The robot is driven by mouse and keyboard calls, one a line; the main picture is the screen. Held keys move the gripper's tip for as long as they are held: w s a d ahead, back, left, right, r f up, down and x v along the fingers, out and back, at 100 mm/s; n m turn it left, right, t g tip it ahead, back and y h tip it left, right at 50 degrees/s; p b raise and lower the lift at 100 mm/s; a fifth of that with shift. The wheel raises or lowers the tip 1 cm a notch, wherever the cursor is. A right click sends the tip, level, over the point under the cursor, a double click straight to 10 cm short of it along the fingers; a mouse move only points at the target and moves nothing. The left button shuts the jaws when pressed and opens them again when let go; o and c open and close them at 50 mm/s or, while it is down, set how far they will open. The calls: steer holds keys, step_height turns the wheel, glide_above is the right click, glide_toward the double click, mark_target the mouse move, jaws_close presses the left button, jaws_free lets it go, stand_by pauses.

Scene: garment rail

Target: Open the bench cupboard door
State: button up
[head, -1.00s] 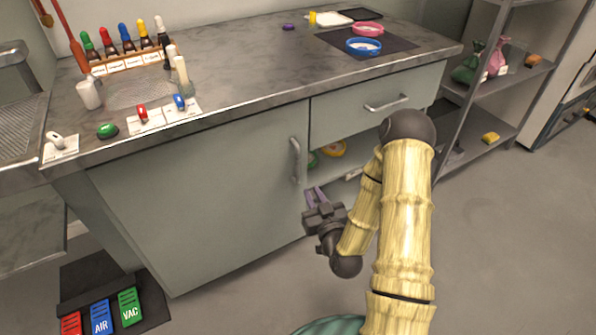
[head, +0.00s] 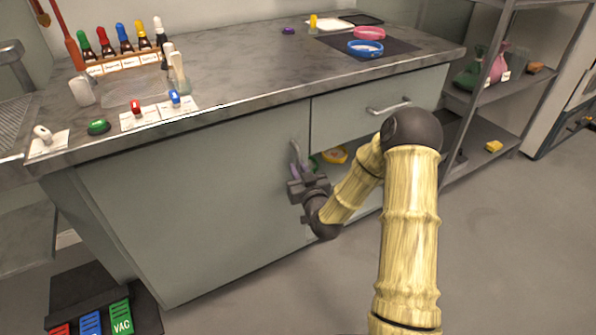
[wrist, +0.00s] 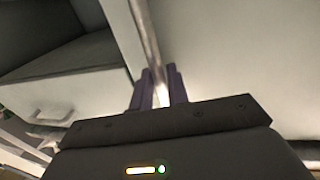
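The bench cupboard door (head: 200,200) is a grey-green panel under the worktop and looks closed. Its upright metal bar handle (head: 295,152) is near the door's right edge. My gripper (head: 301,170) is at the handle's lower part. In the wrist view, my gripper's two purple fingers (wrist: 160,88) stand on either side of the handle bar (wrist: 148,35), with a narrow gap between them. They look open, with no clear grip on the bar. My gripper's body hides the lower end of the handle in the head view.
A drawer (head: 375,108) with its own handle is right of the door, above an open shelf space holding a yellow ring-like item (head: 335,155). The worktop (head: 230,75) carries bottles and dishes. A metal rack (head: 500,90) stands at right. Grey floor at right is clear.

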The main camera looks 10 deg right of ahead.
steer(key=shift+w, duration=0.45)
jaws_close()
steer(key=shift+a, duration=0.1)
